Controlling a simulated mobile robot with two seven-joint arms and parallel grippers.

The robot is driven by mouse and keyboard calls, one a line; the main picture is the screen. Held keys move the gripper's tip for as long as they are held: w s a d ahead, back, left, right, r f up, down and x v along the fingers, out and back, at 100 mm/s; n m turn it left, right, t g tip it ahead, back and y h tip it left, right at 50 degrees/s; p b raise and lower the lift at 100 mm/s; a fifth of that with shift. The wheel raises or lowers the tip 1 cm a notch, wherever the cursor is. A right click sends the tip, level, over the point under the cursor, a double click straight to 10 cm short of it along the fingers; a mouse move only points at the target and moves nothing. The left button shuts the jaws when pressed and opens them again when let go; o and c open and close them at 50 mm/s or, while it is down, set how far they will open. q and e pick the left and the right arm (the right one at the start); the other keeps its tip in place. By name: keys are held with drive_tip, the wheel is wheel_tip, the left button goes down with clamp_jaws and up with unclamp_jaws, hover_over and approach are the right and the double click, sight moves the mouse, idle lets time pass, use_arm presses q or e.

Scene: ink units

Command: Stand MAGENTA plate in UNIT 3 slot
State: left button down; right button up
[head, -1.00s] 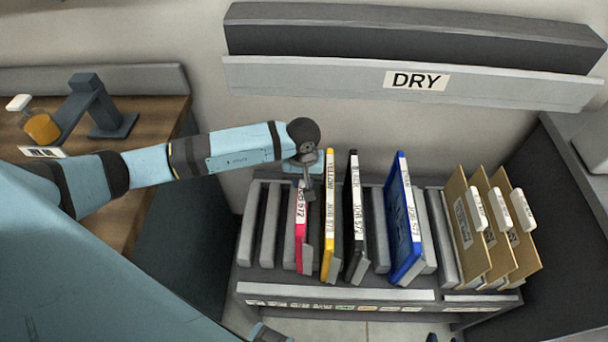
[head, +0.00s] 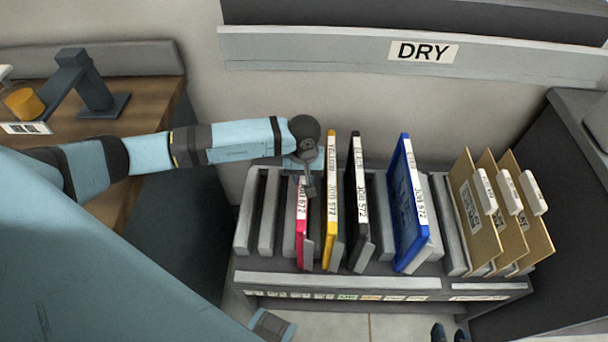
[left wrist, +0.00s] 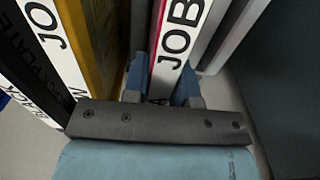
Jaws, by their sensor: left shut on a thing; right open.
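The magenta plate (head: 301,236) has a white "JOB 572" label and stands among grey dividers of the rack (head: 330,279), left of the yellow plate (head: 331,215). My left gripper (head: 309,187) is at its upper end. In the left wrist view the blue fingers of my left gripper (left wrist: 160,88) close on both sides of the magenta plate (left wrist: 176,42). The wrist hides the plate's far upper part, and its lower edge is hidden between dividers. The unit labels on the rack front are too small to read. My right gripper (head: 449,334) shows only fingertips, apart and empty, at the bottom edge.
A black plate (head: 357,215) and a blue plate (head: 408,210) stand further right, then several brown folders (head: 475,215). Empty slots lie at the rack's left end. A grey shelf marked DRY (head: 330,48) hangs above. A wooden table (head: 150,105) is at left.

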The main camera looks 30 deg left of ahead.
drive_tip(key=shift+f, duration=0.15)
use_arm(q)
drive_tip(key=shift+f+b, duration=0.35)
drive_tip(key=shift+b, duration=0.1)
use_arm(e)
drive_tip(key=shift+s+d+f, duration=0.15)
drive_tip(key=shift+f, duration=0.25)
drive_tip(key=shift+s+d+f, duration=0.1)
drive_tip(key=shift+d+f, duration=0.05)
drive_tip(key=shift+f, duration=0.2)
use_arm(q)
drive_tip(key=c, duration=0.8)
unclamp_jaws()
drive_tip(key=shift+c, duration=0.2)
use_arm(e)
drive_tip(key=shift+w+a+r, duration=0.15)
drive_tip(key=shift+a+r, duration=0.05)
drive_tip(key=shift+w+r, duration=0.1)
drive_tip(key=shift+r, duration=0.05)
use_arm(q)
wheel_tip(320, 180, up, 14)
use_arm(e)
drive_tip(key=shift+r, duration=0.1)
